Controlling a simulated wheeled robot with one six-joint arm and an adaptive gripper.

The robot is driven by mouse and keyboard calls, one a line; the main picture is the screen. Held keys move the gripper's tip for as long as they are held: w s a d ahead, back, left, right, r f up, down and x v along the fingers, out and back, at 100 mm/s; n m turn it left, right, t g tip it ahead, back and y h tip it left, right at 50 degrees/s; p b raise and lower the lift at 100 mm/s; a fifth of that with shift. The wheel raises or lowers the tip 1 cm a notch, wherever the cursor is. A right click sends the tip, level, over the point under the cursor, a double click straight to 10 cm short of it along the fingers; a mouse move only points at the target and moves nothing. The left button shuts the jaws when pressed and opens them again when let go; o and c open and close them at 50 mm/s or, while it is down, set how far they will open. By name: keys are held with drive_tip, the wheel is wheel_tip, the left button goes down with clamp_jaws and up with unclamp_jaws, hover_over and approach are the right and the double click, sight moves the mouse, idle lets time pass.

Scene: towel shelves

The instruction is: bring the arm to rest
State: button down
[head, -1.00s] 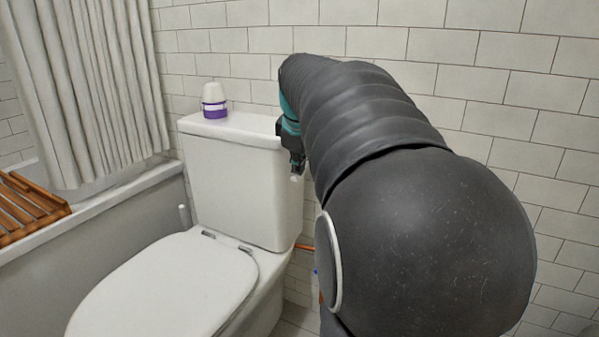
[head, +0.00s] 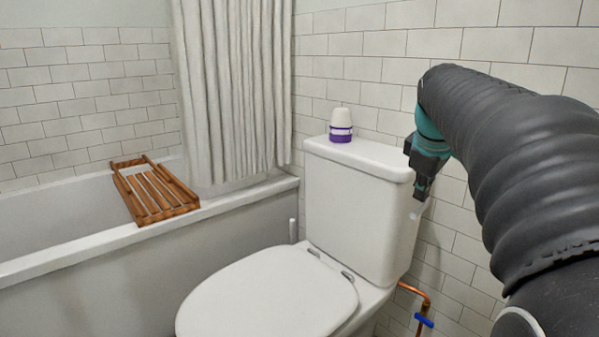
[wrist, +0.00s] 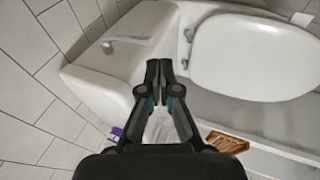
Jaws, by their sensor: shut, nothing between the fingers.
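My gripper (head: 422,188) hangs at the end of my dark, ribbed arm in the head view, beside the right end of the white toilet cistern (head: 352,215). It points downward. In the wrist view my gripper (wrist: 159,66) has its two fingers together with nothing between them. The cistern (wrist: 92,80) and the closed toilet lid (wrist: 255,55) lie beyond the fingers there.
A white and purple container (head: 341,126) stands on the cistern. The toilet lid (head: 268,298) is down. A wooden rack (head: 150,190) spans the bath (head: 120,237) beside a curtain (head: 232,90). Copper pipe (head: 424,297) with a blue handle runs low along the tiled wall.

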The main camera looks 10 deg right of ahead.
drive_tip(key=s+a+f+m+p, duration=0.1)
drive_tip(key=s+a+f+m, duration=0.55)
drive_tip(key=f, duration=0.25)
drive_tip(key=s+a+f+t+y+p, duration=0.1)
drive_tip(key=s+a+f+y+p, duration=0.1)
drive_tip(key=s+a, duration=1)
drive_tip(key=shift+s+a+f+y+p, duration=0.3)
drive_tip(key=shift+s+a+f+p, duration=0.1)
drive_tip(key=shift+a+f+p, duration=0.5)
drive_tip(key=shift+d, duration=0.15)
idle(3.1)
